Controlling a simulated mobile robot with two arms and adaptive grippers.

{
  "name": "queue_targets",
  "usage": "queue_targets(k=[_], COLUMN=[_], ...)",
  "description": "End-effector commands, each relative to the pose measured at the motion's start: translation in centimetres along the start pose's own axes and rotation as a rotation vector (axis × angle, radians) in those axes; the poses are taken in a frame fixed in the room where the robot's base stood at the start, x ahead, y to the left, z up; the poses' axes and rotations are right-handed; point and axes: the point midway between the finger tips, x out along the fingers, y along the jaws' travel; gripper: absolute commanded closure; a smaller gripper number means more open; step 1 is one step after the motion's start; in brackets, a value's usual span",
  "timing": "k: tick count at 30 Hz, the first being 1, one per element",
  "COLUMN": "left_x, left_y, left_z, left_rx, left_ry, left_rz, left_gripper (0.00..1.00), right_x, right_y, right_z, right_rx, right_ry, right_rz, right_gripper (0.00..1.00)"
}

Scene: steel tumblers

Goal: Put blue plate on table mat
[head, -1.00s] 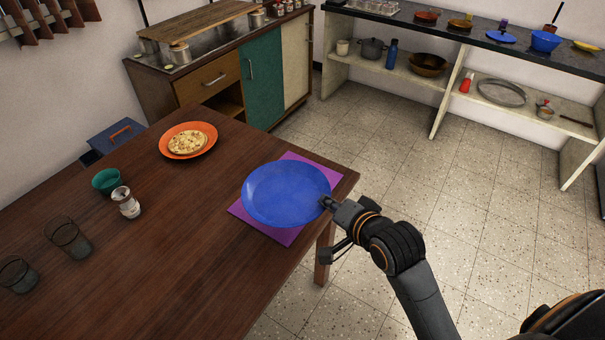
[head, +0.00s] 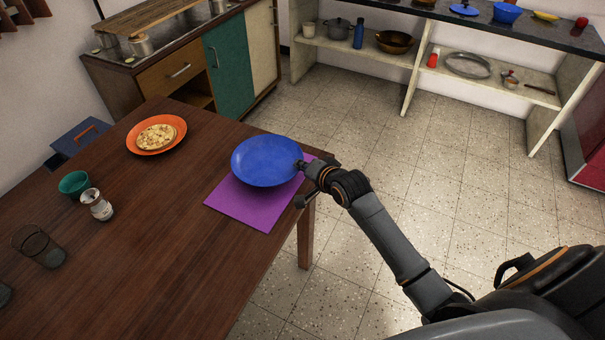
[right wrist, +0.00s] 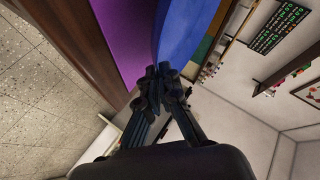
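The blue plate (head: 266,160) is over the far part of the purple table mat (head: 247,207), at the table's right end. The near part of the mat is bare. My right gripper (head: 302,166) is shut on the plate's right rim. In the right wrist view the fingers (right wrist: 170,75) close on the edge of the plate (right wrist: 190,25), with the mat (right wrist: 122,32) beside it. The plate looks raised and slightly tilted, but I cannot tell how far it is above the mat. My left gripper is not in view.
On the wooden table (head: 165,225) stand an orange plate with flatbread (head: 152,149), a green bowl (head: 74,183), a small jar (head: 97,205) and a glass (head: 40,247). A cabinet (head: 185,75) and shelves (head: 410,50) stand behind. The floor to the right is clear.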

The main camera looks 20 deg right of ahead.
Motion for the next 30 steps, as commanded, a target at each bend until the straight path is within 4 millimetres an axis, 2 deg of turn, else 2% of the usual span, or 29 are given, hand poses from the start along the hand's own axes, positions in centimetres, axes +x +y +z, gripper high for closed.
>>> queue_targets(k=[7, 19, 21, 30], left_x=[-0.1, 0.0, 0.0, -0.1], left_y=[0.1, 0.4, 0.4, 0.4], left_z=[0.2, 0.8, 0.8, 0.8], left_rx=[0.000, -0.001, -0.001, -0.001], left_ry=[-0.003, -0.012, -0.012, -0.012], left_rz=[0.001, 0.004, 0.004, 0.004], left_gripper=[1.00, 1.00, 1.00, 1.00], right_x=[1.8, 2.0, 2.0, 1.9], right_y=[2.2, 2.6, 2.6, 2.5], right_z=[1.4, 1.7, 1.7, 1.6], right_rx=[0.000, 0.001, 0.000, 0.000], right_ry=[0.000, 0.001, 0.000, 0.000], right_rz=[0.001, -0.001, 0.001, 0.001], right_gripper=[1.00, 1.00, 0.85, 0.85])
